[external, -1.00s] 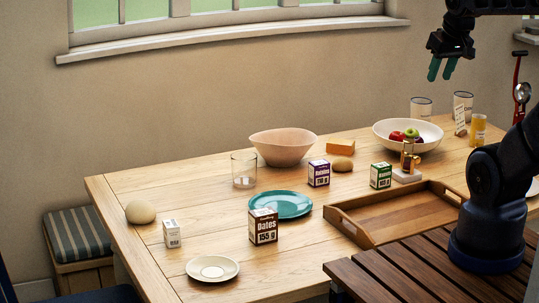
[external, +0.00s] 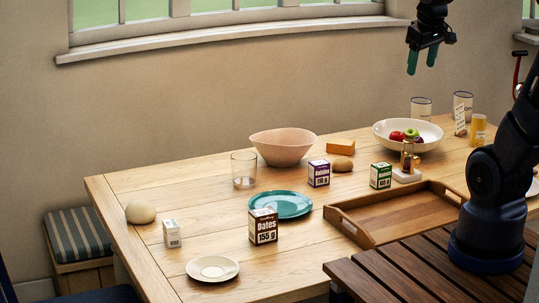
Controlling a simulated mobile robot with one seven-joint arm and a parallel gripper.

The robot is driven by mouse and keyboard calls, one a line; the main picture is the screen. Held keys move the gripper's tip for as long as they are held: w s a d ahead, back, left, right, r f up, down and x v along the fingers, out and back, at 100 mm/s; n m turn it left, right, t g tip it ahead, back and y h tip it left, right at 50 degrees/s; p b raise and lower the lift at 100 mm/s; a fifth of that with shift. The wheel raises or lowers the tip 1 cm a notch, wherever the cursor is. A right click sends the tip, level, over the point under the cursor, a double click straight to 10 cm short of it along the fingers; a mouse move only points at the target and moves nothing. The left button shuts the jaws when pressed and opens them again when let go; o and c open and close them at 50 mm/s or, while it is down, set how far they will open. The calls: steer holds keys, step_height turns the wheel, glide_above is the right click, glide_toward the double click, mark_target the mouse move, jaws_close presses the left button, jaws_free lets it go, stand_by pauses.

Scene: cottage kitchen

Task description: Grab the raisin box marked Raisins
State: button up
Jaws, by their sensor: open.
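The raisin box (external: 319,174) is a small purple and white carton with "Raisins" on its face. It stands upright on the wooden table, right of the teal plate (external: 272,205) and left of a brown roll (external: 343,164). My gripper (external: 422,60) is open and empty, with green fingers pointing down. It hangs high above the far side of the table, up and to the right of the raisin box and well apart from it.
A Dates box (external: 263,226) stands in front of the teal plate. A green box (external: 381,175) stands right of the roll, near a bottle (external: 407,155). A pink bowl (external: 283,147), a glass (external: 244,169), a fruit bowl (external: 385,137) and a wooden tray (external: 365,238) surround the area.

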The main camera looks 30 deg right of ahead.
steer(key=w+a+f+n+g+h, duration=0.1)
steer(key=w+f+n, duration=0.25)
steer(key=w, duration=0.95)
steer(key=n+g+h, duration=0.3)
steer(key=n, duration=0.9)
glide_above(321, 173)
steer(key=w+a, duration=0.2)
step_height(321, 173, down, 30)
steer(key=shift+f, duration=0.1)
steer(key=x, duration=0.4)
steer(key=shift+w+d+f, duration=0.1)
steer(key=shift+f, duration=0.25)
steer(key=shift+a+x, duration=0.15)
steer(key=shift+x, duration=1.15)
steer(key=shift+a+x, duration=0.2)
steer(key=shift+x, duration=1.15)
steer(key=shift+f, duration=0.15)
steer(key=c, duration=1.1)
